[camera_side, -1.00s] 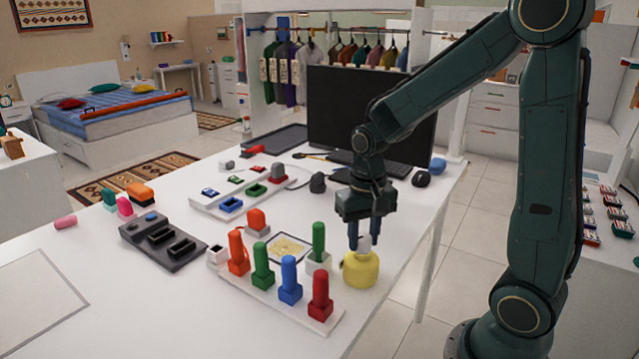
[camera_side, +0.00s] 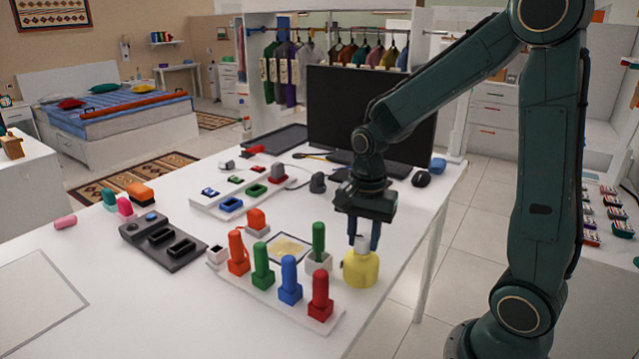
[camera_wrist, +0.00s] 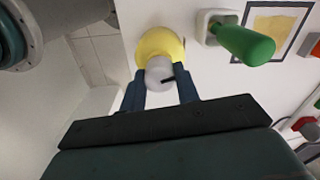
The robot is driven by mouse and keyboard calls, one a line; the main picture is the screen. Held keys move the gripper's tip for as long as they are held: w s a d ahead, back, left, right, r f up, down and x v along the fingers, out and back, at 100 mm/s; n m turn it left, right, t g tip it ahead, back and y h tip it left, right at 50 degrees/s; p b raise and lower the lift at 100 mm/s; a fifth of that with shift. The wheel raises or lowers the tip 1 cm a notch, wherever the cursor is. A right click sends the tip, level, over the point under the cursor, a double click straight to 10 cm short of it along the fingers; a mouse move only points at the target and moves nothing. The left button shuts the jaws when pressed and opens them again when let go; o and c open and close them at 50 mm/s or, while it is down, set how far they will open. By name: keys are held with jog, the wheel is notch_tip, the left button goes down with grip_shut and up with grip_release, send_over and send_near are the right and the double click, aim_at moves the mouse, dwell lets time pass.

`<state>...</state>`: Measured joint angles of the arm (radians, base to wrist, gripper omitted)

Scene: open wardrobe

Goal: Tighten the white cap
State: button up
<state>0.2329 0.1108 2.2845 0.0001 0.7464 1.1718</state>
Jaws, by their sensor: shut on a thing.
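The white cap (camera_side: 362,242) sits on top of the yellow bottle (camera_side: 361,268), which stands upright near the table's right edge. In the wrist view the cap (camera_wrist: 160,72) is pale grey with a dark mark, and the yellow bottle (camera_wrist: 158,44) shows behind it. My gripper (camera_side: 363,238) points down over the bottle. Its two blue fingers are on either side of the cap, shut on it, and they also show in the wrist view (camera_wrist: 161,84). The cap's lower edge against the bottle is hard to make out.
A green peg (camera_side: 318,240) in a white holder stands just left of the bottle. A white rack (camera_side: 262,292) with several coloured pegs is in front on the left. The table edge is close on the right. A monitor (camera_side: 340,112) stands behind.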

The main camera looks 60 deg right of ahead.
jog(key=shift+m, duration=0.6)
jog(key=o, duration=1.1)
jog(key=shift+c, duration=0.4)
